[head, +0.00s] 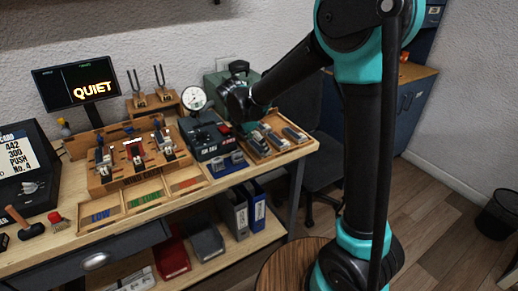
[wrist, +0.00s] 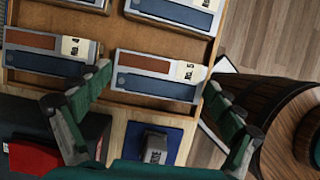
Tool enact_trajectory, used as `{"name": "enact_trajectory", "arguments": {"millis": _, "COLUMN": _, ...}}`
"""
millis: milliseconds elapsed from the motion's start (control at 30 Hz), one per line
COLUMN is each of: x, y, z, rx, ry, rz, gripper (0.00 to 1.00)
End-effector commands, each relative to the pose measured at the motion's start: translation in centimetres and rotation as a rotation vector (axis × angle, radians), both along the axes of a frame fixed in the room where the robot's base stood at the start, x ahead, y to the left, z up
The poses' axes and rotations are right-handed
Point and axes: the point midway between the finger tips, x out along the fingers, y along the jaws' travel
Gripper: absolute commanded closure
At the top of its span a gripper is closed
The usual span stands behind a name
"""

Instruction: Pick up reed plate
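Several reed plates lie in a wooden tray (head: 297,150) at the right end of the workbench. In the wrist view, a reed plate labelled No. 5 (wrist: 155,84) shows between the fingers, with a blue and a brown strip on a metal body. The No. 4 reed plate (wrist: 40,62) lies to its left, and further plates (wrist: 180,14) lie at the top. My gripper (wrist: 157,76) is open and empty, its fingers spread to either side of the No. 5 plate. In the head view my gripper (head: 248,126) hangs over the tray's left part, its fingertips hard to make out.
Left of the tray stand a dark tester box (head: 205,137), a dial gauge (head: 194,99) and a blue stand (head: 228,165). A wooden rack (head: 130,160) with bins marked LOW and IN TUNE is further left. A barrel-like stool (wrist: 285,125) stands beside the bench.

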Motion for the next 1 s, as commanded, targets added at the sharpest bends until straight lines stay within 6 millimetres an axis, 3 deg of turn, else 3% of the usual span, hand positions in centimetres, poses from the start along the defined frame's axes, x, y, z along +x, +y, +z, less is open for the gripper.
{"name": "enact_trajectory", "arguments": {"millis": 33, "x": 0.0, "y": 0.0, "z": 0.0, "rx": 0.000, "ry": 0.000, "rz": 0.000, "gripper": 0.21}}
{"name": "enact_trajectory", "arguments": {"millis": 200, "x": 0.0, "y": 0.0, "z": 0.0, "rx": 0.000, "ry": 0.000, "rz": 0.000, "gripper": 0.40}}
{"name": "enact_trajectory", "arguments": {"millis": 633, "x": 0.0, "y": 0.0, "z": 1.1, "rx": 0.000, "ry": 0.000, "rz": 0.000, "gripper": 0.40}}
{"name": "enact_trajectory", "arguments": {"millis": 767, "x": 0.0, "y": 0.0, "z": 3.0, "rx": 0.000, "ry": 0.000, "rz": 0.000, "gripper": 0.40}}
{"name": "enact_trajectory", "arguments": {"millis": 1000, "x": 0.0, "y": 0.0, "z": 9.4, "rx": 0.000, "ry": 0.000, "rz": 0.000, "gripper": 0.40}}
